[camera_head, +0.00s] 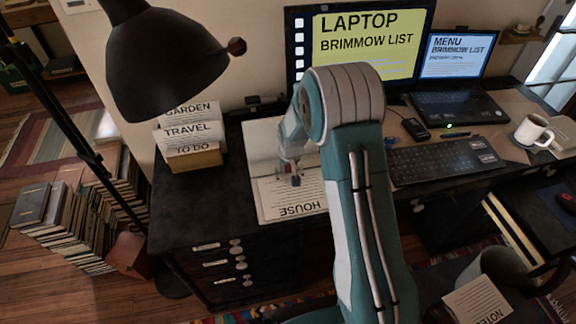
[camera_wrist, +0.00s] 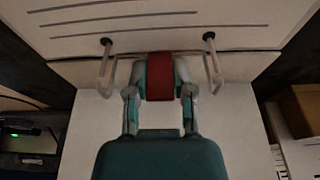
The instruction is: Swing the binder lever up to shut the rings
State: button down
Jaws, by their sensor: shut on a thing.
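The binder (camera_head: 262,150) lies open on the desk, with a printed sheet marked "HOUSE" (camera_head: 300,205) on its near part. In the wrist view, two pale rings (camera_wrist: 104,72) and (camera_wrist: 213,72) stand by the sheet's holes, one on each side of my gripper. I cannot tell whether the rings meet. A red piece, seemingly the binder lever (camera_wrist: 160,78), is between my fingertips. My gripper (camera_wrist: 160,92) is shut on it, over the middle of the binder; it also shows in the head view (camera_head: 291,172). The lever's base is hidden.
A black lamp (camera_head: 160,65) hangs at the left, near the labelled boxes (camera_head: 190,135). A keyboard (camera_head: 445,160), laptop (camera_head: 455,105) and white mug (camera_head: 533,130) stand to the right of my arm. A monitor (camera_head: 365,45) is behind.

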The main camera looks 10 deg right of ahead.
jog(key=shift+s+f, duration=0.1)
jog(key=c, duration=0.8)
grip_release()
jog(key=shift+o, duration=0.2)
jog(key=v, duration=1.2)
jog(key=shift+a, duration=0.1)
jog(key=s+r, duration=0.6)
jog(key=r, duration=0.3)
jog(key=s+r+t, duration=0.1)
jog(key=s+r, duration=0.4)
jog(key=s, duration=0.6)
jog(key=s+r+t, duration=0.1)
jog(key=s+r, duration=0.4)
jog(key=s, duration=0.7)
jog(key=shift+s+r+t, duration=0.2)
jog(key=shift+s+t, duration=0.15)
jog(key=shift+t, duration=0.05)
